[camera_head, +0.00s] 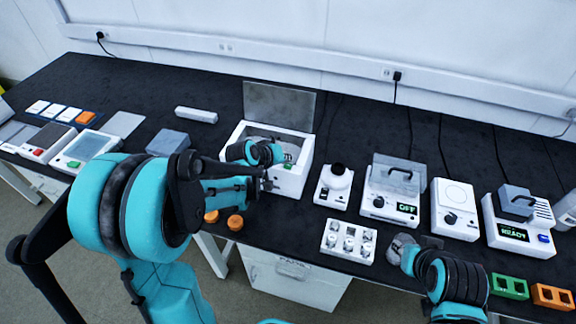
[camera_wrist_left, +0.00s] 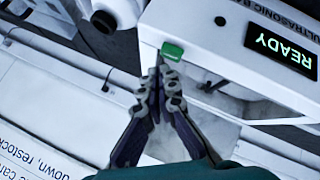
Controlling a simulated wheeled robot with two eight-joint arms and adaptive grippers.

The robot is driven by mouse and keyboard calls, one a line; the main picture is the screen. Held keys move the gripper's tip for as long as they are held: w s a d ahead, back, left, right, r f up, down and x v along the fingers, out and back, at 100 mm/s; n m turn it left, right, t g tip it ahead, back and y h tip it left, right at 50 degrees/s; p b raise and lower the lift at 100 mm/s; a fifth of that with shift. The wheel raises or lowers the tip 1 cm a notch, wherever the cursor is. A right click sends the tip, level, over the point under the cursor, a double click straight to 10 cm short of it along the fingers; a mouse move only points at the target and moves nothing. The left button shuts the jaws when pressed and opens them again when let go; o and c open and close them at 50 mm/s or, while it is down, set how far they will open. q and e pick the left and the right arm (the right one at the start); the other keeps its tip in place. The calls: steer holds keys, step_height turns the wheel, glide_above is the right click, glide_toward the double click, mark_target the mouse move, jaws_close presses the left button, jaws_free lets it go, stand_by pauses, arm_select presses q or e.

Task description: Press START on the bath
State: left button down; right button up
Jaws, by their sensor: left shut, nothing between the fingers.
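The bath (camera_head: 291,183) is a white box with its grey lid raised, near the middle of the bench in the head view. In the left wrist view its white front (camera_wrist_left: 205,22) carries the lettering "ULTRASONIC BA", a lit display (camera_wrist_left: 283,48) reading READY, and a green button (camera_wrist_left: 173,51). My left gripper (camera_wrist_left: 160,66) is shut and empty, its tips at the button's edge. I cannot tell whether they touch it. In the head view my left gripper (camera_head: 266,183) is at the bath's front left. My right arm is at the lower right; its fingers are not clear.
Right of the bath stand a small white device (camera_head: 333,190), a device with a clear cover and OFF display (camera_head: 392,200), a white plate device (camera_head: 455,212) and another reading READY (camera_head: 515,233). A white vial rack (camera_head: 348,243) and orange caps (camera_head: 235,222) lie near the front edge.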

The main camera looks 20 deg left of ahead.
mark_target(286, 167)
stand_by(0.8)
arm_select(q)
steer(key=shift+f+b, duration=0.4)
steer(key=shift+b, duration=0.05)
steer(key=shift+f+b, duration=0.35)
steer(key=shift+f, duration=0.05)
stand_by(0.5)
steer(key=shift+r, duration=0.15)
steer(key=shift+r+p, duration=0.65)
steer(key=shift+r, duration=0.05)
step_height(286, 167, up, 5)
steer(key=p, duration=0.4)
stand_by(0.4)
